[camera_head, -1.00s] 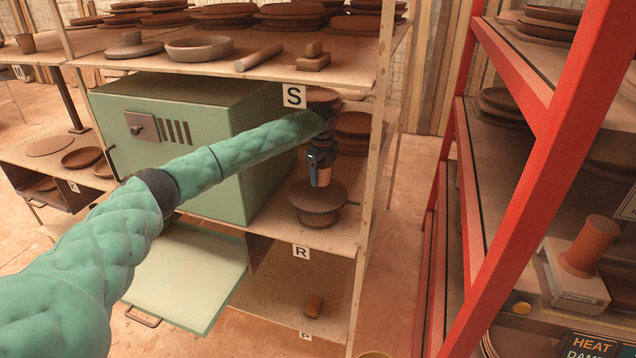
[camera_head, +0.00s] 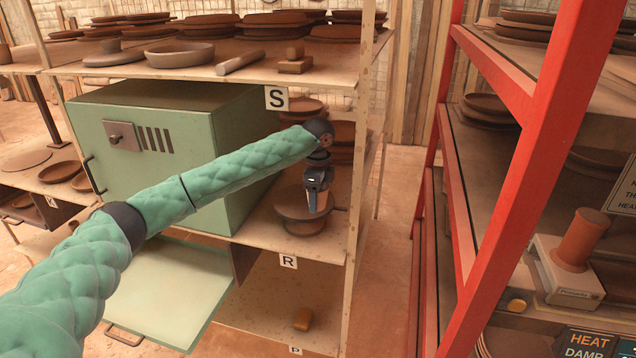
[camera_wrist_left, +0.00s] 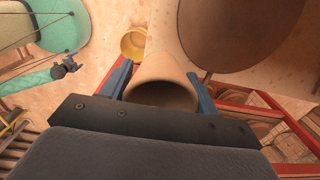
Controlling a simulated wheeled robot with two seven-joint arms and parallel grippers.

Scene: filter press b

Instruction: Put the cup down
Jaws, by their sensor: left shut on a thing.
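My left gripper (camera_head: 317,200) is shut on a terracotta cup (camera_wrist_left: 163,80), which fills the space between its fingers in the left wrist view. In the head view only a small part of the cup shows between the fingers. The gripper points down in front of the dark round-topped stand (camera_head: 290,212) on the shelf marked R (camera_head: 262,226). It overlaps the right part of the stand's top in the picture. In the wrist view a large brown disc (camera_wrist_left: 238,30) lies apart from the cup, to its upper right. My right gripper is not in view.
A green kiln-like box (camera_head: 160,160) stands left of the stand, with a pale open panel (camera_head: 165,290) below. Stacked plates (camera_head: 342,145) stand behind my wrist. The upper shelf (camera_head: 130,72) overhangs my arm. A red rack (camera_head: 530,150) stands to the right, across a narrow floor gap.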

